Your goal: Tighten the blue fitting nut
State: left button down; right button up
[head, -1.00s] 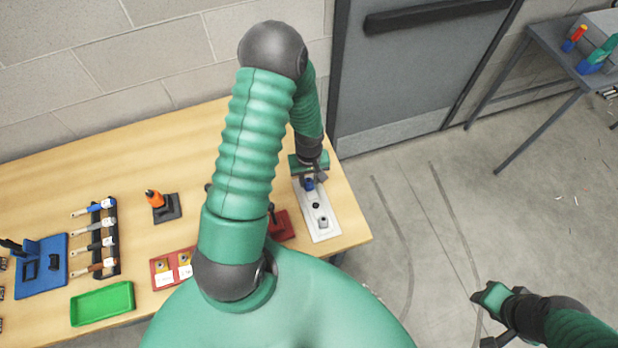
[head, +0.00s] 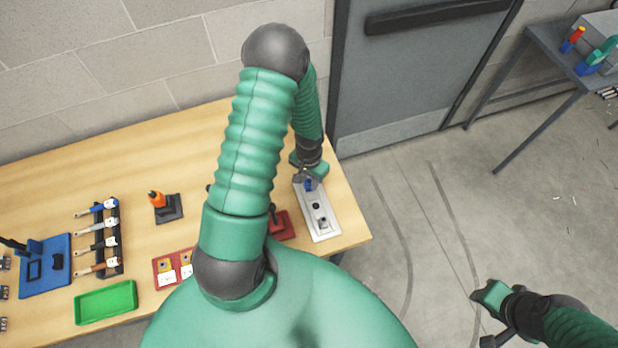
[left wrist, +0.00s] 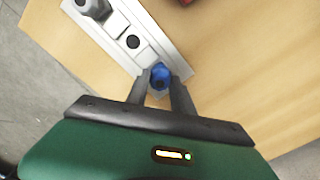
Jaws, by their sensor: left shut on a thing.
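The blue fitting nut (left wrist: 160,75) sits at one end of a pale grey plate (left wrist: 172,42) on the wooden table. In the left wrist view my left gripper (left wrist: 161,90) is shut on it, with one dark finger on each side. In the head view the left gripper (head: 308,178) is at the far end of the plate (head: 327,232), and the blue nut (head: 310,185) shows just below it. My right gripper (head: 484,318) is at the lower right, out over the floor, away from the table; its fingers are not clear.
The plate also carries a dark round fitting (head: 316,206) and a grey one (head: 321,223). A red block (head: 283,227) stands to its left. Farther left are an orange-topped tool on a dark stand (head: 168,207), a tool rack (head: 108,240) and a green tray (head: 105,302). Floor right of the table is clear.

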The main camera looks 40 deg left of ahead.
pick_arm(q)
jog(key=m+p, duration=0.1)
jog(key=m, duration=0.5)
jog(key=shift+d, duration=0.1)
jog(key=m+p, duration=0.1)
jog(key=m, duration=0.2)
jog(key=shift+m, duration=0.4)
jog(key=shift+m+p, duration=0.65)
jog(key=shift+m, duration=1.05)
jog(key=shift+f, duration=0.1)
jog(key=shift+s, duration=0.1)
jog(key=c, duration=1.1)
grip_release()
